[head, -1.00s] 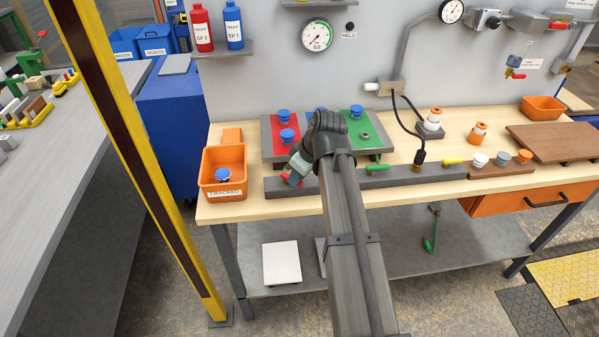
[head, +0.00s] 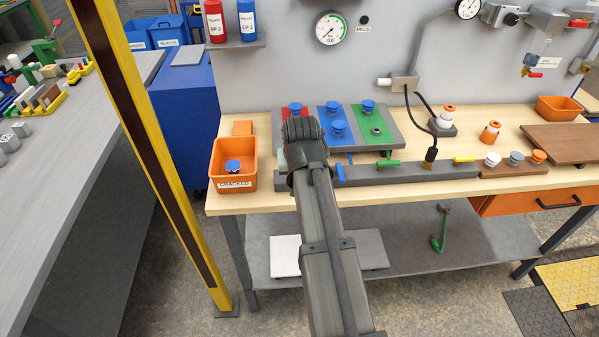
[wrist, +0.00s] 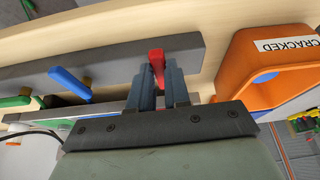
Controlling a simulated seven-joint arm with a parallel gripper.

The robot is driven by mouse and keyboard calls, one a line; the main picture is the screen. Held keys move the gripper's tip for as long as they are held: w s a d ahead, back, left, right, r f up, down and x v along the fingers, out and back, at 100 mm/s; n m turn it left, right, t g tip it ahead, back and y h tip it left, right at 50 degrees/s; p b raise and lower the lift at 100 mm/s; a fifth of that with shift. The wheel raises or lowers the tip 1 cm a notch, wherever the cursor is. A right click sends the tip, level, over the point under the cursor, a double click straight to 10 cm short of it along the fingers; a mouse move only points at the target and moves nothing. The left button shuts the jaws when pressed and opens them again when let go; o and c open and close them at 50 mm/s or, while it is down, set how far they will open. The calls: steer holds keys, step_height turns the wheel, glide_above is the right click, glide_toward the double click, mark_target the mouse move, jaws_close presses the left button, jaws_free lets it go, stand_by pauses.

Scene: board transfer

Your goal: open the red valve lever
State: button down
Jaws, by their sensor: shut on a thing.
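The red valve lever (wrist: 157,62) shows in the wrist view between my fingers, at the grey valve bar (wrist: 120,72). My gripper (wrist: 160,85) is shut on it, with one finger on each side. The lever's lower part is hidden between the fingers, so its exact angle cannot be told. In the head view, my wrist and arm cover the red lever and the fingertips at the left end of the grey bar (head: 405,176).
Right along the bar stand a blue lever (head: 340,174), a green lever (head: 388,164) and a yellow lever (head: 464,160). The orange CRACKED bin (head: 234,176) is close on the left. A board with red, blue and green fields (head: 398,142) lies behind the bar.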

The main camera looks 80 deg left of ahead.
steer(key=shift+s+m, duration=0.15)
steer(key=shift+m, duration=0.15)
stand_by(0.4)
steer(key=c, duration=1.1)
jaws_free()
steer(key=shift+r, duration=0.15)
steer(key=v, duration=1.3)
steer(key=shift+s+d+r, duration=0.1)
steer(key=shift+s+r, duration=0.05)
steer(key=shift+r, duration=0.1)
